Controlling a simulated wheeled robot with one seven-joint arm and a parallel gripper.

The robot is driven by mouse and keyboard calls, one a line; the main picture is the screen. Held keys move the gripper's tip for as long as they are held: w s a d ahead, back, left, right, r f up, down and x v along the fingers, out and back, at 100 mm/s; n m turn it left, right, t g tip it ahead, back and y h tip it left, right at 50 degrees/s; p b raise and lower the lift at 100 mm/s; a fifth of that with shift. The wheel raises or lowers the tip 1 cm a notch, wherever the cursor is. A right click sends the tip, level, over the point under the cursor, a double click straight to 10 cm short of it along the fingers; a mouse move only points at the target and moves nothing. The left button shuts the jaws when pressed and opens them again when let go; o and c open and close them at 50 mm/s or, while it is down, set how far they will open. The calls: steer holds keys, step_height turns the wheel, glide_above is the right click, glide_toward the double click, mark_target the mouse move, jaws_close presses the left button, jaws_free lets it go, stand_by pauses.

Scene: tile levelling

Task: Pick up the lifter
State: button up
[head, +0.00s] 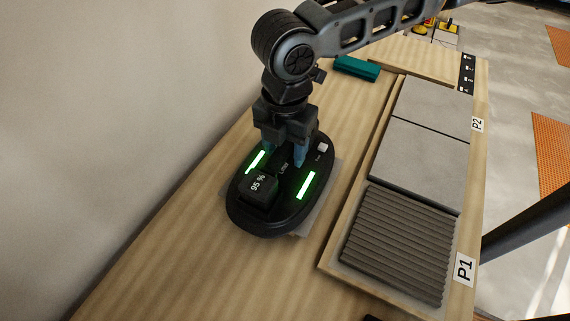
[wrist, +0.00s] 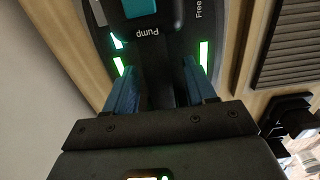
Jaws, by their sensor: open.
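The lifter (head: 240,208) is a black rounded device with two lit green strips and a display reading 95 %. It lies on a thin grey tile (head: 311,217) on the wooden bench. My gripper (head: 284,160) points down over the lifter's far half, its blue fingers apart. In the wrist view the fingers (wrist: 160,80) stand on either side of a dark bar of the lifter (wrist: 158,52), with the Pump label beyond. I cannot tell whether the fingers touch the bar. My gripper hides part of the lifter's far end in the head view.
A wooden tray to the right holds a ribbed grey bed (head: 398,245) at P1 and grey tiles (head: 420,160) towards P2. A teal block (head: 357,68) lies at the back. A wall (head: 120,110) runs close along the left. The bench's near left is clear.

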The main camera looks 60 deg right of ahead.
steer(key=shift+f, duration=0.25)
stand_by(0.4)
steer(key=shift+r, duration=0.1)
jaws_close()
